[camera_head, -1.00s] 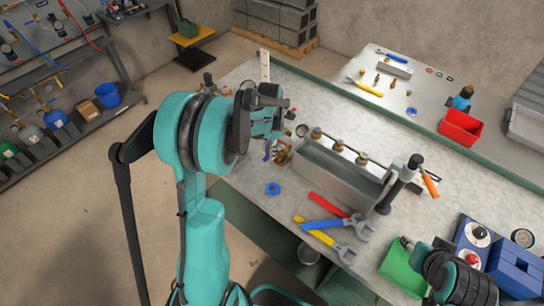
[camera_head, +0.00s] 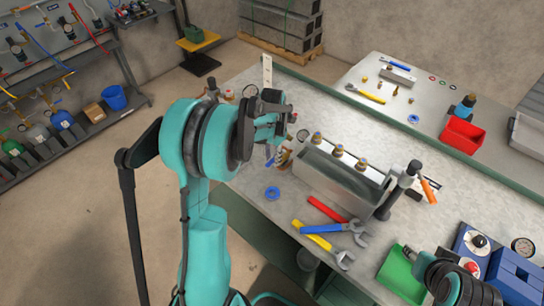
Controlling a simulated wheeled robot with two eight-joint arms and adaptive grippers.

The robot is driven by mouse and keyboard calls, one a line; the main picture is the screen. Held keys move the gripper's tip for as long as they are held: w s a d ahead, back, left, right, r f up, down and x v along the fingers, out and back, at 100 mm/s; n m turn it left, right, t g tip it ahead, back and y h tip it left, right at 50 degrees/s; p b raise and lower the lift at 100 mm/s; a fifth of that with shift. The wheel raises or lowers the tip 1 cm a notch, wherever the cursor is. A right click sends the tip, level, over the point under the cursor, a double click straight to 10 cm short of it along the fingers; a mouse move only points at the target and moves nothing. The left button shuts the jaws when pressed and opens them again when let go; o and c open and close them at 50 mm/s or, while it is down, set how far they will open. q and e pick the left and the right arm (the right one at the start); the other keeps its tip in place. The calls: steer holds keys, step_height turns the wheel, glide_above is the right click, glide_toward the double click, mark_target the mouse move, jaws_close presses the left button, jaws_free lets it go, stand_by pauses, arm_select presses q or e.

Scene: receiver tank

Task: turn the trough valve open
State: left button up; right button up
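The grey metal trough (camera_head: 325,172) stands on the workbench, with several brass fittings (camera_head: 338,151) along its back edge. A small brass fitting with a blue part (camera_head: 271,156) sits by the trough's left end; it looks like the trough valve, but its handle position is unclear. My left gripper (camera_head: 272,113) is above and behind that fitting, with its dark fingers partly hidden by my wrist. I cannot tell whether they are open or touching anything. My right arm shows at the bottom right by a green bin; its gripper's fingers cannot be made out.
A blue ring (camera_head: 272,193), a red-handled tool (camera_head: 326,209) and wrenches (camera_head: 330,229) lie in front of the trough. A dark upright tool (camera_head: 400,188) stands at its right end. The green bin (camera_head: 399,274) and a blue gauge box (camera_head: 470,240) are at the right.

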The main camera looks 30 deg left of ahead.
mark_target(272, 161)
arm_select(q)
steer(key=shift+r, duration=0.1)
step_height(272, 161, up, 12)
stand_by(0.6)
stand_by(0.4)
steer(key=s+d+m+t+b, duration=0.1)
steer(key=s+d+m, duration=0.3)
steer(key=m, duration=0.7)
steer(key=s+d+f+m+t, duration=0.1)
steer(key=s+d+m+t, duration=0.2)
steer(key=s+m, duration=0.5)
steer(key=s+d+f+m+t+b, duration=0.1)
steer(key=s+d+m+t, duration=0.2)
steer(key=m, duration=1.1)
steer(key=s+d, duration=0.3)
steer(key=shift+f+m+b, duration=0.25)
steer(key=shift+m+b, duration=0.1)
steer(key=shift+m, duration=0.05)
steer(key=shift+d, duration=0.1)
